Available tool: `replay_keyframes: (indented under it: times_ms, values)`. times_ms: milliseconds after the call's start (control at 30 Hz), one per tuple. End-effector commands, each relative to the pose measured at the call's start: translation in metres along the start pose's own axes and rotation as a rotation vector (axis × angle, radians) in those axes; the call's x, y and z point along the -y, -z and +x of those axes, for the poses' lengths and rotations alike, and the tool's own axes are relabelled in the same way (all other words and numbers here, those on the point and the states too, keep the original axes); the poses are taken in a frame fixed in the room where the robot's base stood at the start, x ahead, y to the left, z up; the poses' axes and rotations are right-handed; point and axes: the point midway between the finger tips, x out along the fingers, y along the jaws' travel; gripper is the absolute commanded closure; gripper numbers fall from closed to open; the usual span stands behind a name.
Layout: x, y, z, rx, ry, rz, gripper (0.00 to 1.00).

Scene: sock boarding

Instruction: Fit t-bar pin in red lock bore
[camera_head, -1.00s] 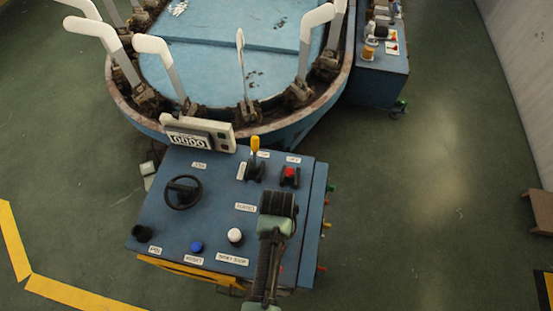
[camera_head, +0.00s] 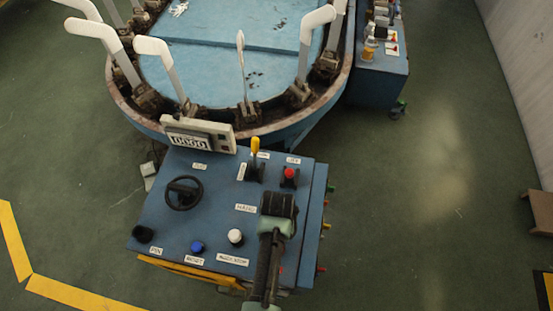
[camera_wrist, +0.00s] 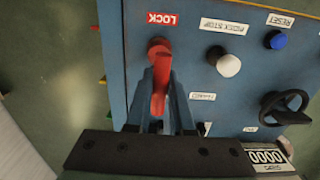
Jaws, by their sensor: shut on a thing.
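In the wrist view my gripper (camera_wrist: 160,78) is shut on a red T-bar pin (camera_wrist: 159,92) between its two dark fingers. The pin's far end reaches to a round red part (camera_wrist: 158,46) beside the red LOCK label (camera_wrist: 163,18) on the blue console. I take the round part to be the red lock bore. I cannot tell whether the pin is inside it or only in front of it; the opening is hidden. In the head view my arm's end is over the console's right front part and hides the fingertips, the pin and the lock.
The blue console (camera_head: 215,225) carries a white button (camera_head: 235,236), a blue button (camera_head: 197,247), a black handwheel (camera_head: 184,193), a yellow-topped lever (camera_head: 255,148) and a red-topped control (camera_head: 290,175). Several coloured pegs stick out of its right side. Open green floor lies to the right.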

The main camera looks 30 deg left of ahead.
Motion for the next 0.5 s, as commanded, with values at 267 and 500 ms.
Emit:
replay_keyframes:
  times_ms: [267,500]
  values:
    - [0.0,0.0003,0.0016,-0.001,0.0,0.0,1.0]
    - [-0.0001,0.0004,0.0077,-0.001,0.0,0.0,1.0]
